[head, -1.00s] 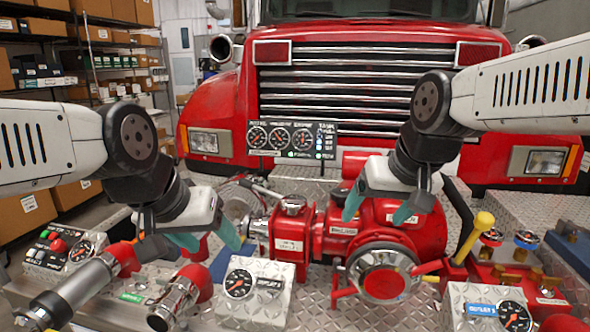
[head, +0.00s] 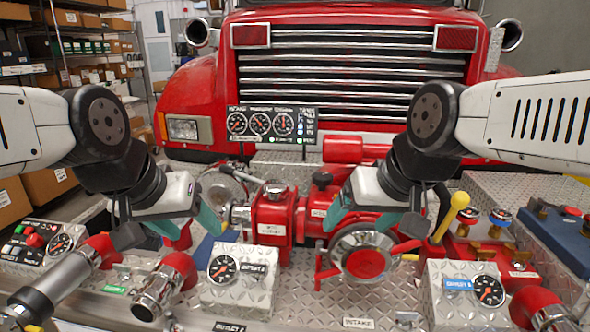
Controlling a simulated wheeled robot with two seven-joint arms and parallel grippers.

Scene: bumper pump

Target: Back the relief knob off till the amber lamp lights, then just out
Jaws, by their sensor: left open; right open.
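The red pump body (head: 315,222) has a red block (head: 272,228) at its left and a chrome handwheel (head: 363,255) with a red hub in front. A small silver knob (head: 240,214) sticks out from the block's left side; I cannot confirm it is the relief knob. My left gripper (head: 188,230) is open and empty, just left of that knob. My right gripper (head: 364,224) is open, over the top of the handwheel and partly hiding the pump. The gauge panel (head: 272,124) has a column of small indicators at its right; no amber glow is clear.
A grey gauge box (head: 238,280) stands in front of the red block. Red-capped pipes (head: 165,285) are at front left, beside a button box (head: 40,245). A yellow-knobbed lever (head: 451,216) rises right of the handwheel. The red truck (head: 350,70) closes off the back.

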